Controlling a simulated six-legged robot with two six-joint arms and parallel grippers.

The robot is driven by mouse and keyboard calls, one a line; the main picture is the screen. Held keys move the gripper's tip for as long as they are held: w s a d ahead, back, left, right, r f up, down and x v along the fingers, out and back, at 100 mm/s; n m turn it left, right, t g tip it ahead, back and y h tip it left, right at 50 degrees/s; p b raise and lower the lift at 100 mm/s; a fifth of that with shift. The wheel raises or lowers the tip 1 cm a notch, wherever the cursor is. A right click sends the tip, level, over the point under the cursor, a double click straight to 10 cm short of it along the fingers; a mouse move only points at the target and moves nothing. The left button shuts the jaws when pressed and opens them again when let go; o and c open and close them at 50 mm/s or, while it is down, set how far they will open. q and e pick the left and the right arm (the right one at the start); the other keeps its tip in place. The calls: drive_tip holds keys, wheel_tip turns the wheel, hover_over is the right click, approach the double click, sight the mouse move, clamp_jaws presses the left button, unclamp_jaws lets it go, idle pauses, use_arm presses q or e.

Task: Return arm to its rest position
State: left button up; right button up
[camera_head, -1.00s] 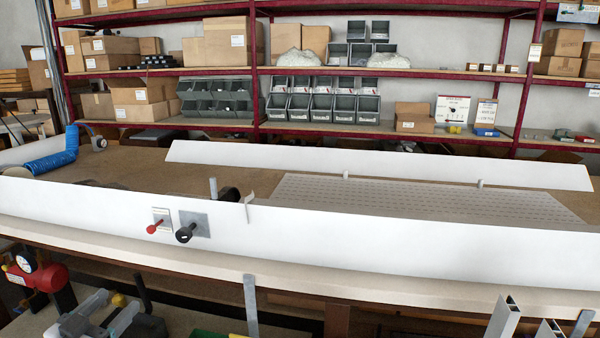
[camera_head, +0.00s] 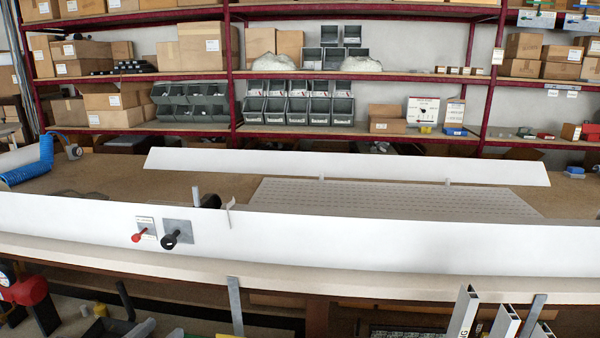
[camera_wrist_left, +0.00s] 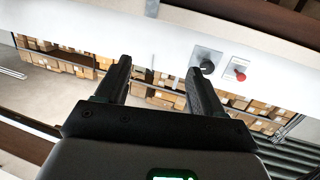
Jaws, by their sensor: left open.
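My left gripper (camera_wrist_left: 159,68) shows in the left wrist view, with its two dark fingers spread apart and nothing between them. The fingers appear clear of the panel, but the exact gap cannot be told. In the head view I cannot clearly make out the left gripper. My right gripper is not in view.
Pale profiles (camera_head: 463,314) stand upright at the lower right. A red device (camera_head: 25,290) is at lower left. Shelves with boxes (camera_head: 208,45) stand behind.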

use_arm(q)
drive_tip(key=s+d+f+n+g+h+p, duration=0.1)
drive_tip(key=s+d+f+g+p, duration=0.15)
drive_tip(key=d+f, duration=0.45)
drive_tip(key=s+d+f+n+g+p, duration=0.1)
drive_tip(key=s+d+f+g+p, duration=0.2)
drive_tip(key=d+f, duration=0.45)
drive_tip(key=s+d+f+n+g, duration=0.1)
drive_tip(key=s+f+g, duration=0.4)
drive_tip(key=s, duration=0.5)
drive_tip(key=s+d+f+n+g+y, duration=0.1)
drive_tip(key=s+f+g, duration=0.4)
drive_tip(key=s, duration=0.5)
drive_tip(key=d+n, duration=0.1)
drive_tip(key=d, duration=0.1)
drive_tip(key=shift+s+d+f+y, duration=0.25)
drive_tip(key=shift+d+f+y, duration=0.05)
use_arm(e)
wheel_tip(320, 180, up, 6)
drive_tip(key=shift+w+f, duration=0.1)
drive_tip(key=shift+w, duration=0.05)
use_arm(q)
drive_tip(key=shift+c, duration=0.6)
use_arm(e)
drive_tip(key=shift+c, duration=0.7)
use_arm(q)
drive_tip(key=c, duration=0.4)
drive_tip(key=shift+o, duration=0.2)
drive_tip(key=shift+a, duration=0.1)
